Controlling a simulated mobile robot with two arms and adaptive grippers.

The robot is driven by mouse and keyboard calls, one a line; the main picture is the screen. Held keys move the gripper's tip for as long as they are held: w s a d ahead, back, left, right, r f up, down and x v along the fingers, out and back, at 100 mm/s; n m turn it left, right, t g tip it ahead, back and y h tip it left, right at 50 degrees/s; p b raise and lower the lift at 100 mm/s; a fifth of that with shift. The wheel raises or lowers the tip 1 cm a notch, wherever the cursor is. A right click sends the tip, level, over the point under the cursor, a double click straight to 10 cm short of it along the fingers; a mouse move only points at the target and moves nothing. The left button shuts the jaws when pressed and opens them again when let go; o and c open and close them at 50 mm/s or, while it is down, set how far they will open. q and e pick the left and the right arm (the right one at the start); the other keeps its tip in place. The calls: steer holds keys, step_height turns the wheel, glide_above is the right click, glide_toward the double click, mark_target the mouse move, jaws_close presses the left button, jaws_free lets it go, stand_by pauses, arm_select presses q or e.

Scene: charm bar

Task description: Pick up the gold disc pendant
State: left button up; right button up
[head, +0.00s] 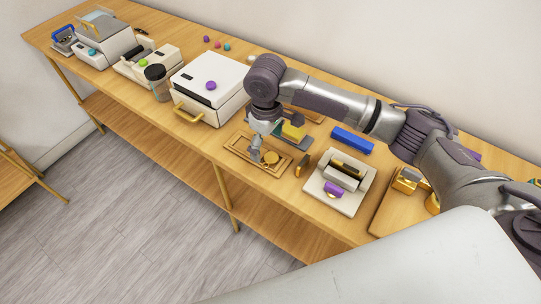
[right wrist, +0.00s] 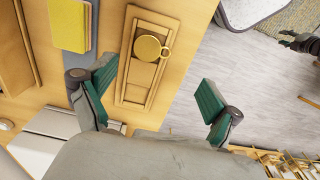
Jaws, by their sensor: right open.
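The gold disc pendant (head: 271,157) lies in a shallow wooden tray (head: 240,149) on the long table. In the right wrist view the pendant (right wrist: 147,47) is a round disc with a small ring at its side, flat in the tray (right wrist: 128,62). My right gripper (head: 256,155) points down over the tray, beside the pendant in the head view. In the right wrist view my right gripper (right wrist: 157,90) has its green-padded fingers wide apart with nothing between them. A dark shape at that view's right edge looks like my left gripper (right wrist: 301,43); its fingers are unclear.
A white box press (head: 208,84) with a gold handle stands left of the tray. A yellow block (head: 294,127) sits behind it. A pale device (head: 340,183) with a purple knob stands to the right. A blue bar (head: 352,141) lies farther back.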

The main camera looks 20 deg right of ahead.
mark_target(268, 158)
steer(key=shift+w+f, duration=0.3)
steer(key=shift+f, duration=0.4)
steer(key=shift+w+f, duration=0.45)
steer(key=f, duration=0.1)
steer(key=p, duration=0.1)
steer(key=f, duration=0.1)
steer(key=shift+s+d+f+p, duration=0.25)
steer(key=shift+d+f+p, duration=0.05)
steer(key=shift+d+f, duration=0.1)
step_height(268, 158, down, 2)
steer(key=shift+w+f, duration=0.15)
steer(key=shift+f, duration=0.05)
steer(key=shift+r, duration=0.1)
steer(key=c, duration=1)
steer(key=shift+c, duration=0.5)
arm_select(q)
steer(key=w, duration=0.1)
steer(key=w+r, duration=0.1)
steer(key=w, duration=0.3)
steer(key=shift+d+r, duration=0.3)
steer(key=shift+r, duration=0.1)
